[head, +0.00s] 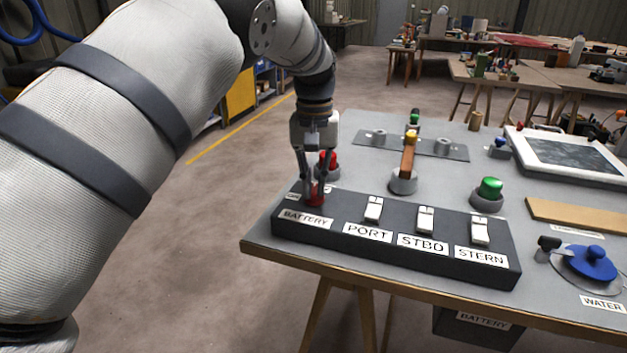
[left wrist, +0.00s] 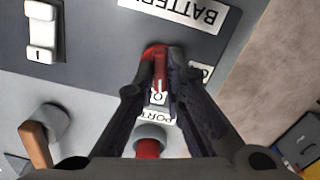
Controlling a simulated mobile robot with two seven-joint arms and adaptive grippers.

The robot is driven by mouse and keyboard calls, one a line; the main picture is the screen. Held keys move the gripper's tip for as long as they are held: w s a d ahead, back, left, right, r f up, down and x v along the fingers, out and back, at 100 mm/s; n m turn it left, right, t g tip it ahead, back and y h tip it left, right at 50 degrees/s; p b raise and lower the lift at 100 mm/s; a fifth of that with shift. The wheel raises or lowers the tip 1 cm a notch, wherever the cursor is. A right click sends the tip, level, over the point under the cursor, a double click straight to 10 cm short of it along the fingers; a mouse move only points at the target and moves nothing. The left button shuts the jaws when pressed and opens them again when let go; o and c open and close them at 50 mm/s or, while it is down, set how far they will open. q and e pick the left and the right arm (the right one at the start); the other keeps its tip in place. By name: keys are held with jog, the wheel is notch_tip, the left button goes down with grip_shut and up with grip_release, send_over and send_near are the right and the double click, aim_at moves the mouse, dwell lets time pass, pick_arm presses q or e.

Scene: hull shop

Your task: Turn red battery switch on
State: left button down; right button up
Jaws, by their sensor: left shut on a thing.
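The red battery switch (head: 316,193) sits at the left end of the dark switch panel (head: 395,262), behind the BATTERY label (head: 305,219). My left gripper (head: 313,195) points down at it, with a finger on each side. In the left wrist view the fingers (left wrist: 161,75) are shut on the red handle (left wrist: 160,68) of the switch. A small white label shows under the handle, partly hidden by the fingers. My right gripper is in neither view.
White rocker switches (head: 373,209) marked PORT, STBD and STERN stand to the right on the panel. Behind are a red button (head: 328,160), a wooden-handled lever (head: 408,160) and a green button (head: 490,188). A blue WATER valve (head: 588,262) is at the right.

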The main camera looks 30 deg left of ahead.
pick_arm(q)
jog(key=n, duration=0.3)
jog(key=shift+n, duration=0.3)
jog(key=n, duration=0.3)
jog(key=shift+n, duration=0.3)
jog(key=n, duration=0.3)
jog(key=shift+n, duration=2.2)
jog(key=c, duration=1.7)
grip_release()
jog(key=shift+o, duration=0.2)
